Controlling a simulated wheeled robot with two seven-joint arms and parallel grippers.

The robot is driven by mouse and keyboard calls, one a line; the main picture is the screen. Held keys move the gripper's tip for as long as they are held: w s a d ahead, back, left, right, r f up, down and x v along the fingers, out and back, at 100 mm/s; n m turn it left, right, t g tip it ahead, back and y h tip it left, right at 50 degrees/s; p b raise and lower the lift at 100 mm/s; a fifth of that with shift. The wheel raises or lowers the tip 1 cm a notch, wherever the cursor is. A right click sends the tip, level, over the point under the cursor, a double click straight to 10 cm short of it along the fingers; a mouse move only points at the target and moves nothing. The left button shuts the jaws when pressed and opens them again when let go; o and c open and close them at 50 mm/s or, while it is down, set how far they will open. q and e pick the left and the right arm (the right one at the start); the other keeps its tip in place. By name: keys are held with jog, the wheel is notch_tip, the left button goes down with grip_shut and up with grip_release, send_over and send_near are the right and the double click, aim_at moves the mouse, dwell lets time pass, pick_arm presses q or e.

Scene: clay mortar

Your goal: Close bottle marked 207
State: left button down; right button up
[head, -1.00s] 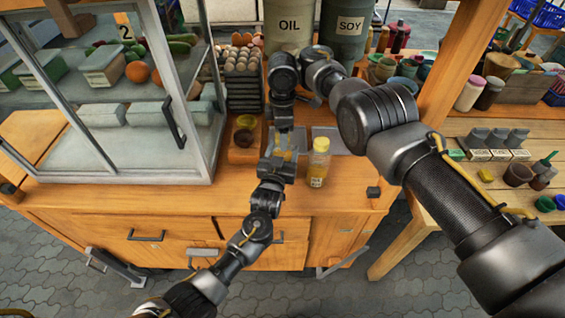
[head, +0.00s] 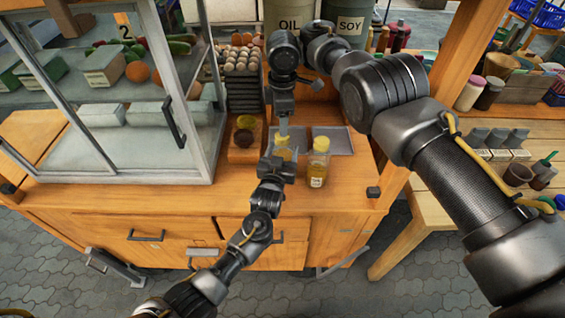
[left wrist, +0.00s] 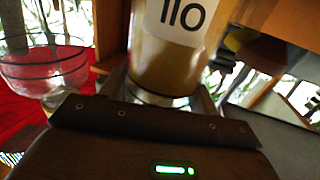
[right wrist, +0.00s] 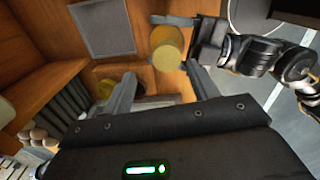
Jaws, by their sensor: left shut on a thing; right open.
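My left gripper (head: 281,160) is shut on a yellowish bottle (head: 283,146) above the counter front.
Egg trays (head: 243,95) and the OIL and SOY containers (head: 340,38) stand behind. The counter's front right is mostly clear.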

jog(key=w+a+r+n+t+y, duration=0.1)
jog(key=w+a+r+n+t, duration=0.2)
jog(key=w+n, duration=0.35)
jog(key=s+n+g, duration=0.1)
jog(key=s+n, duration=0.1)
jog(key=s+d+n+g, duration=0.1)
jog(key=s+n, duration=0.1)
jog(key=s+d+n+g, duration=0.1)
jog(key=s+n, duration=0.1)
jog(key=shift+s+h, duration=0.35)
jog(key=shift+h, duration=0.05)
jog(key=shift+s+d, duration=0.25)
jog(key=shift+d, duration=0.3)
